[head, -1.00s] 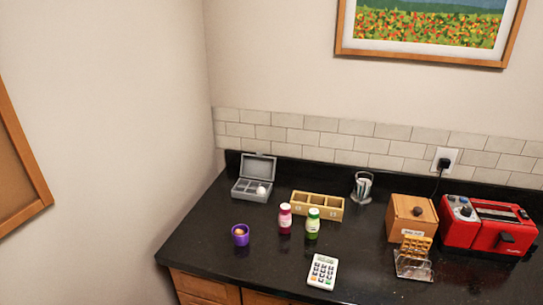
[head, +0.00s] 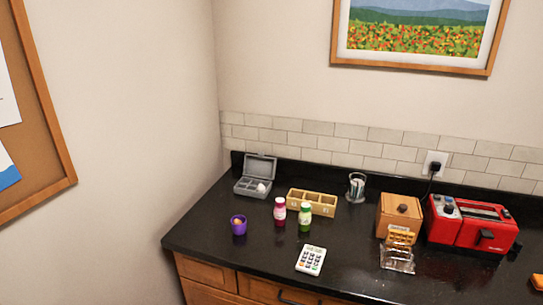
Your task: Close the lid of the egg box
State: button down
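The grey egg box (head: 246,187) stands at the back left of the black counter, close to the corner. Its lid (head: 260,168) is up, tilted open at the back. A white egg (head: 261,188) sits in the right part of the box; the other visible compartments look empty. My gripper is not in the head view.
A purple cup (head: 239,225) with something yellowish in it stands in front of the egg box. A pink bottle (head: 280,211), a green bottle (head: 305,216) and a wooden compartment box (head: 325,208) stand to the right. A calculator (head: 311,260) and red toaster (head: 485,233) are farther right.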

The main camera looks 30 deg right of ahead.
aim_at(259, 166)
jog(key=u, duration=0.45)
jog(key=i, duration=0.85)
